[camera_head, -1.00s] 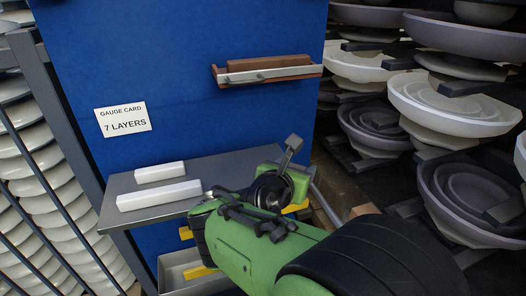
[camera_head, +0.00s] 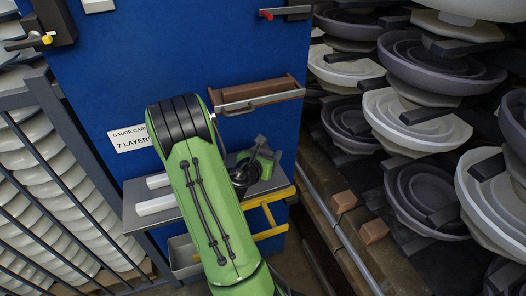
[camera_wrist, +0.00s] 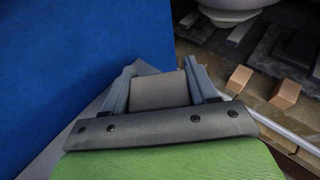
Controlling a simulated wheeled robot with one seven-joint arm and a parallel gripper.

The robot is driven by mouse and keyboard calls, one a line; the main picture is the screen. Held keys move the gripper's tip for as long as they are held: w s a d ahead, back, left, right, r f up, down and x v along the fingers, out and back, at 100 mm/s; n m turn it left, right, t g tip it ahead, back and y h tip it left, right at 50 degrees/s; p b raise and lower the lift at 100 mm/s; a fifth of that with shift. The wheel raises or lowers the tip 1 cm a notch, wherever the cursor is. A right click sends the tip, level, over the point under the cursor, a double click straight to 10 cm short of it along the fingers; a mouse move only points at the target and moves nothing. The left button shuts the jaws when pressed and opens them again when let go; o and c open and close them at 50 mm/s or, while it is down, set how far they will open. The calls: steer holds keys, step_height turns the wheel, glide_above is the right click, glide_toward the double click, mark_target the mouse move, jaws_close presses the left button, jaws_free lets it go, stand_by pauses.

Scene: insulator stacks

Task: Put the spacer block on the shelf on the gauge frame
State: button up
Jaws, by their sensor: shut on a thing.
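My gripper (camera_wrist: 160,84) is shut on a grey-beige block (camera_wrist: 160,92), which fills the space between its two fingers in the wrist view. In the head view the gripper (camera_head: 260,148) is small, near the right end of the grey shelf (camera_head: 133,193). The held block cannot be made out there. Two white blocks lie on the shelf: one at the back (camera_head: 157,180) and one in front (camera_head: 156,205), partly behind my arm. A yellow frame (camera_head: 268,233) juts out at the shelf's right. I cannot tell which part is the gauge frame.
A blue panel (camera_head: 110,80) stands behind the shelf, with a brown rack (camera_head: 255,96) and a gauge card (camera_head: 128,139). Insulator stacks (camera_head: 420,110) crowd the right. Brown blocks (camera_head: 344,201) lie on the floor beside a rail (camera_head: 345,240). Bars (camera_head: 40,165) stand at left.

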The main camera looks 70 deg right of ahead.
steer(key=f+b, duration=0.1)
steer(key=f, duration=0.1)
steer(key=w+d+f, duration=0.1)
steer(key=f, duration=0.1)
steer(key=f+b, duration=0.1)
steer(key=f, duration=0.1)
steer(key=shift+w+d+f+b, duration=0.3)
steer(key=shift+w+d+f, duration=0.05)
steer(key=shift+w+f, duration=0.05)
steer(key=shift+w+d, duration=0.2)
steer(key=shift+f, duration=0.1)
steer(key=shift+f, duration=0.15)
steer(key=o, duration=1.2)
